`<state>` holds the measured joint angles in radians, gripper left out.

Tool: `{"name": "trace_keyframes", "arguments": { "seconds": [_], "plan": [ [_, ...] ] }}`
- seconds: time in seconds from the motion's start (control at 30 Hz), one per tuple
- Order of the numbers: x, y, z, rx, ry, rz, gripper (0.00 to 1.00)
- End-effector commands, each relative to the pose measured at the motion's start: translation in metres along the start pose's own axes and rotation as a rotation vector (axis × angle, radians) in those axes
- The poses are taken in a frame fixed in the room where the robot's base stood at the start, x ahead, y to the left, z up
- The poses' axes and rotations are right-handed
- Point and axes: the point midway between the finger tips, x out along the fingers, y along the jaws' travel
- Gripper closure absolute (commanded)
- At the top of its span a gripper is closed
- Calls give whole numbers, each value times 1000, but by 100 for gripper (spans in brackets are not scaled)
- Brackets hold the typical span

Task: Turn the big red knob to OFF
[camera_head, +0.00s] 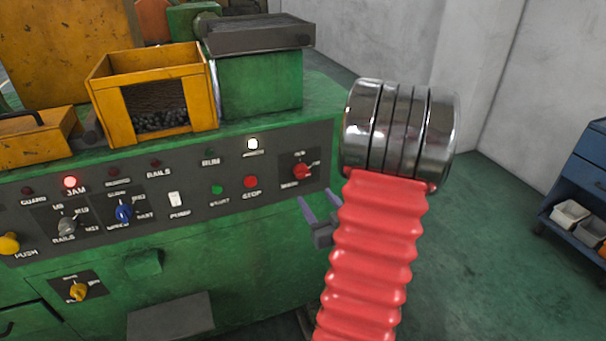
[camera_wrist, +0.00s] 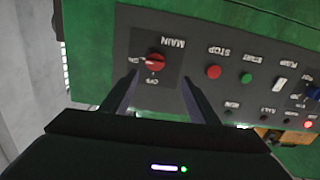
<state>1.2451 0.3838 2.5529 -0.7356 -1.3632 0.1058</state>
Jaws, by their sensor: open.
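The big red knob (camera_head: 302,171) is on a dark plate marked MAIN, at the right end of the machine's control panel. In the wrist view the red knob (camera_wrist: 155,62) shows upside down, its handle lying roughly sideways, seemingly toward the ON label; the small lettering is hard to read. My gripper (camera_head: 320,202) is in front of the panel, just below and right of the knob, partly hidden by my red arm sleeve. In the wrist view my gripper (camera_wrist: 160,80) has its fingers apart with nothing between them, and the knob lies just beyond the tips.
The red STOP button (camera_head: 251,182) and green START button (camera_head: 217,189) sit left of the knob. A blue selector (camera_head: 124,211) is farther left. A yellow bin (camera_head: 155,95) stands on the machine above the panel. A blue cart (camera_head: 585,185) is at far right; the floor between is clear.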

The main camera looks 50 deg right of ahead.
Motion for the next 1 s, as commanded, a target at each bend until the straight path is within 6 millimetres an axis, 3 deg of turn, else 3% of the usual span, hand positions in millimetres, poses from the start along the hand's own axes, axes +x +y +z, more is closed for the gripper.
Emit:
{"name": "trace_keyframes", "arguments": {
  "seconds": [0.17, 0.57, 0.77, 1.0],
  "plan": [
    [-12, 12, 2, 31, 50, 10, 45],
    [-10, 11, 1, 32, 55, 8, 45],
    [2, 11, 1, 31, 54, 6, 45],
    [36, 11, -1, 31, 54, 5, 45]
  ]
}}
